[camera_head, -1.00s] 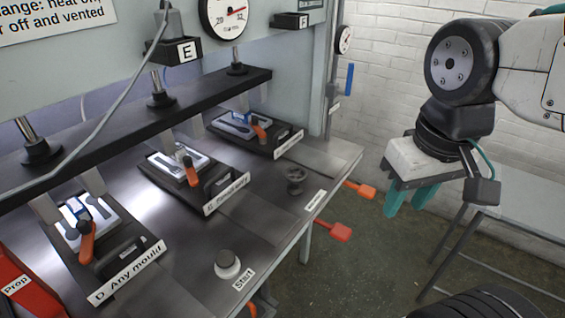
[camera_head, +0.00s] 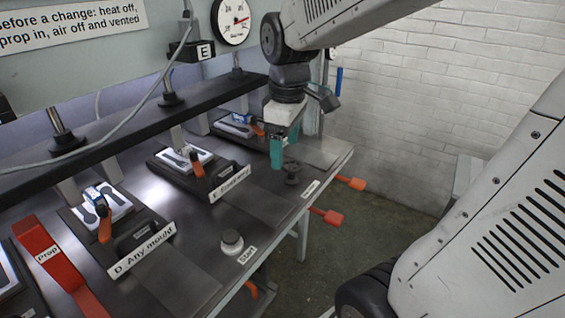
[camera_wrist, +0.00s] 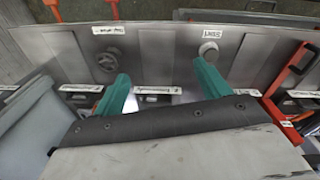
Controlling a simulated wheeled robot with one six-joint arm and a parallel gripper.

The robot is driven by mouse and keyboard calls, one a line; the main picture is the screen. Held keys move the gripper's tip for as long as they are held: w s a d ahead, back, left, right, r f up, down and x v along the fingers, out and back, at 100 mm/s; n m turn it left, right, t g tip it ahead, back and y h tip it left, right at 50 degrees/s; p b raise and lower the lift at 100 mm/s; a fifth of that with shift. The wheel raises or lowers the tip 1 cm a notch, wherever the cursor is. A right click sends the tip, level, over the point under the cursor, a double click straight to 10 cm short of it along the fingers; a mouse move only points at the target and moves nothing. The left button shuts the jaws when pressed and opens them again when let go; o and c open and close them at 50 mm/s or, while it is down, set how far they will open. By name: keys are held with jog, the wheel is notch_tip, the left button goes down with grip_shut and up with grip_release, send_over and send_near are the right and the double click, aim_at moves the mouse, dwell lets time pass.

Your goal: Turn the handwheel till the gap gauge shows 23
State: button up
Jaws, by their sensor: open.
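The handwheel (camera_head: 291,171) is a small dark knob on the front bench top, left of its white label in the head view. It also shows in the wrist view (camera_wrist: 107,62), upper left. My gripper (camera_head: 277,152) has teal fingers and is open and empty. In the head view it hangs above the bench, just left of and above the handwheel; in the wrist view its fingers point toward the bench edge, the handwheel beyond the left fingertip. They look apart.
A Start button (camera_head: 231,241) stands on the bench to the left of the handwheel. Moulds with orange handles (camera_head: 197,163) line the bench under a black bar (camera_head: 130,115). A red prop (camera_head: 55,262) lies at the left. Orange levers (camera_head: 327,216) stick out from the front edge.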

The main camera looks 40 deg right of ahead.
aim_at(286, 161)
jog(key=w+d+f+n, duration=0.2)
jog(key=w+d+f, duration=0.1)
jog(key=w, duration=0.1)
jog(key=w+d+f+n, duration=0.2)
jog(key=w+d+f, duration=0.1)
jog(key=w, duration=0.1)
jog(key=w+d+f+n, duration=0.2)
jog(key=w+d, duration=0.2)
jog(key=shift+w+f+n, duration=0.3)
jog(key=shift+f, duration=0.1)
notch_tip(286, 161, down, 7)
jog(key=shift+w, duration=0.15)
jog(key=c, duration=0.9)
